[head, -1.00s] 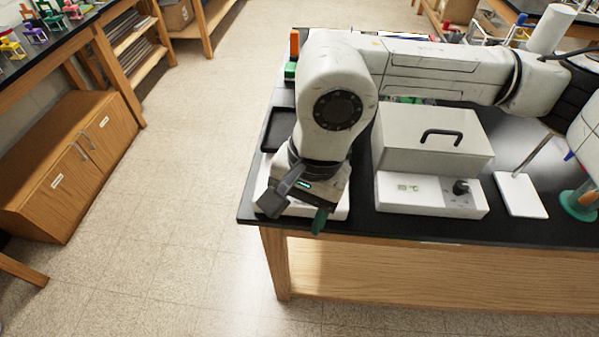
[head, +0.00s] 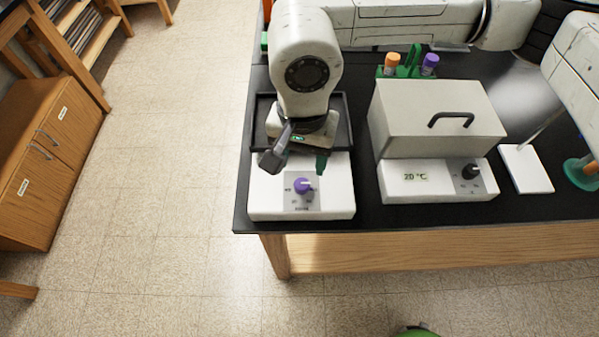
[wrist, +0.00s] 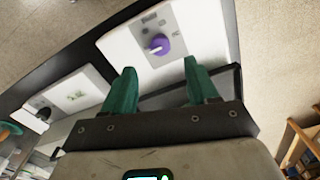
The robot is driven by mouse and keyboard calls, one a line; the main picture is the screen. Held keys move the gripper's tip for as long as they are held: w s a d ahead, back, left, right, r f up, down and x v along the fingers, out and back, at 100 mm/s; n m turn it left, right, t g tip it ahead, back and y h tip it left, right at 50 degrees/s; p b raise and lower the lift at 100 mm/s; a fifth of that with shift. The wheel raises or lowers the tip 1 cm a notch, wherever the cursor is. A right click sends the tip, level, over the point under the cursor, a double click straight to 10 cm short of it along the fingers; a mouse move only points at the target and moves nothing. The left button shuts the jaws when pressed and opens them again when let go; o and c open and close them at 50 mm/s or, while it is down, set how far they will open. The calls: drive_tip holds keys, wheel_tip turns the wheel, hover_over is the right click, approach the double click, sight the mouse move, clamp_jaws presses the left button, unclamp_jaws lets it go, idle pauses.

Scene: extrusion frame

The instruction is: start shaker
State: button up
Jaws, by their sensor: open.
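The shaker (head: 265,201) is a white box with a black tray (head: 262,118) on top, at the left front corner of the black bench. Its front panel has a purple knob (head: 302,185) with markings around it; the knob also shows in the wrist view (wrist: 157,44). My gripper (head: 296,165) is over the shaker, just behind the knob in the head view. Its two green fingers are spread apart and empty in the wrist view (wrist: 160,82). The knob lies beyond the fingertips, between their lines, and they appear not to touch it. My arm hides part of the tray.
Right of the shaker stands a white heater-like box (head: 425,120) with a black handle, black knob and a 20 °C display. A green rack (head: 410,65) with orange- and purple-capped tubes is behind it. A white plate stand (head: 526,170) is farther right. Floor left of the bench is clear.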

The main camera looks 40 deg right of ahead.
sight(302, 183)
wheel_tip(302, 183, down, 8)
drive_tip(key=shift+f+p, duration=0.25)
drive_tip(key=shift+p, duration=0.65)
drive_tip(key=c, duration=1.1)
